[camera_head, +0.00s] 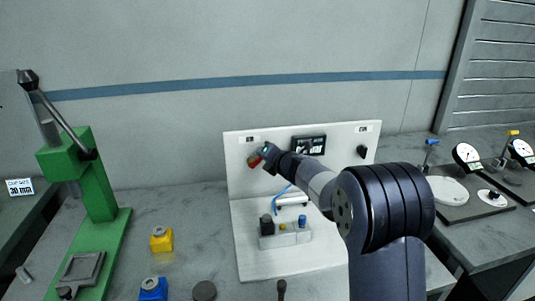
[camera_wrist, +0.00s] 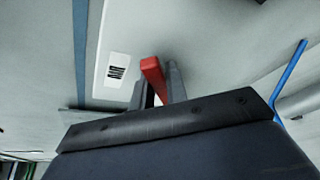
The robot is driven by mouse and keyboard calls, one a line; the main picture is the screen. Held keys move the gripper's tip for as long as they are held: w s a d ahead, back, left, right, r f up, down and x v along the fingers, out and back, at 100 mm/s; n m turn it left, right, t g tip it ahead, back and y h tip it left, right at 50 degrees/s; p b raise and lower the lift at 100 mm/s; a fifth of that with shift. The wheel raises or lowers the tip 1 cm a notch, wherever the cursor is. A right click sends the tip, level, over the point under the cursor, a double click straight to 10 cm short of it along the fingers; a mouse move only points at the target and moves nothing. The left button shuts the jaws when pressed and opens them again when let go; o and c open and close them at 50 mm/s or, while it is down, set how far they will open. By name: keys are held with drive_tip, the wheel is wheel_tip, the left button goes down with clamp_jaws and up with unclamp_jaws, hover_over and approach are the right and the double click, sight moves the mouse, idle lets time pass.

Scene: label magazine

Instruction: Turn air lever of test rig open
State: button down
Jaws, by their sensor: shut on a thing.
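The test rig is a white L-shaped panel and base (camera_head: 240,180) in the middle of the head view. The red air lever (camera_head: 254,161) is at the upper left of its upright panel. My gripper (camera_head: 266,154) reaches in from the right and is at the lever. In the wrist view the red lever (camera_wrist: 152,70) sticks out between the two fingers of my gripper (camera_wrist: 158,90), which is shut on it. The lever's pivot is hidden, so I cannot tell how far it is turned.
A black display (camera_head: 309,145) and a black knob (camera_head: 361,151) sit on the panel to the right. A grey block with fittings (camera_head: 285,236) stands on the base below. A green press (camera_head: 95,190) and yellow (camera_head: 161,239) and blue (camera_head: 153,289) blocks are left. Dial gauges (camera_head: 467,157) stand right.

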sight(250, 149)
drive_tip(key=shift+s+a+r+n+h+p, duration=0.2)
drive_tip(key=shift+a+r+n+h+p, duration=0.45)
drive_tip(key=shift+n+p, duration=0.35)
drive_tip(key=shift+s+a+r+n+h+p, duration=0.2)
drive_tip(key=shift+a+n+h+p, duration=0.4)
drive_tip(key=shift+n, duration=0.4)
drive_tip(key=shift+s+a+n+h+p, duration=0.2)
drive_tip(key=shift+a+n+h+p, duration=0.5)
drive_tip(key=shift+n+h+p, duration=0.5)
drive_tip(key=c, duration=1.4)
unclamp_jaws()
drive_tip(key=shift+y, duration=0.25)
drive_tip(key=shift+s+r, duration=0.1)
drive_tip(key=b+v, duration=0.1)
drive_tip(key=v, duration=0.9)
drive_tip(key=shift+s+b, duration=0.3)
drive_tip(key=shift+s, duration=0.05)
